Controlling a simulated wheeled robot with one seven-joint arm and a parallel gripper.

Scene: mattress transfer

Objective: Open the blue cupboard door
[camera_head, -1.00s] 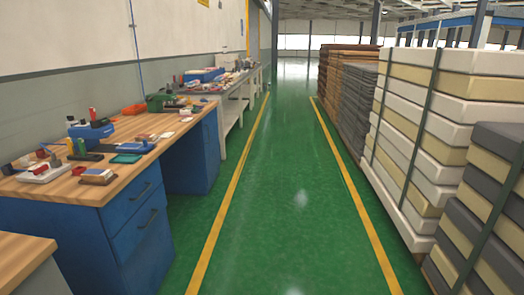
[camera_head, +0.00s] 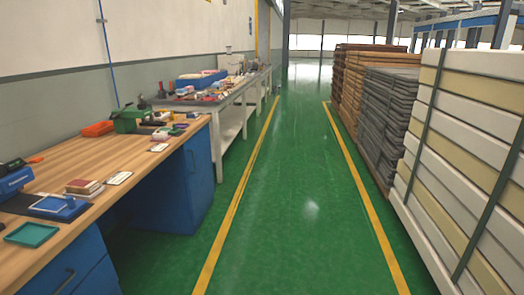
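A blue workbench with a wooden top (camera_head: 120,180) stands at the left. Between the two blue units is a dark open space under the top. My gripper is not in view.
A green floor aisle (camera_head: 285,200) runs clear ahead between yellow lines. Strapped mattress stacks (camera_head: 455,150) and grey and brown stacks (camera_head: 385,110) line the right. A second grey bench (camera_head: 235,110) with clutter stands farther along the left wall. Tools and boxes cover the wooden top.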

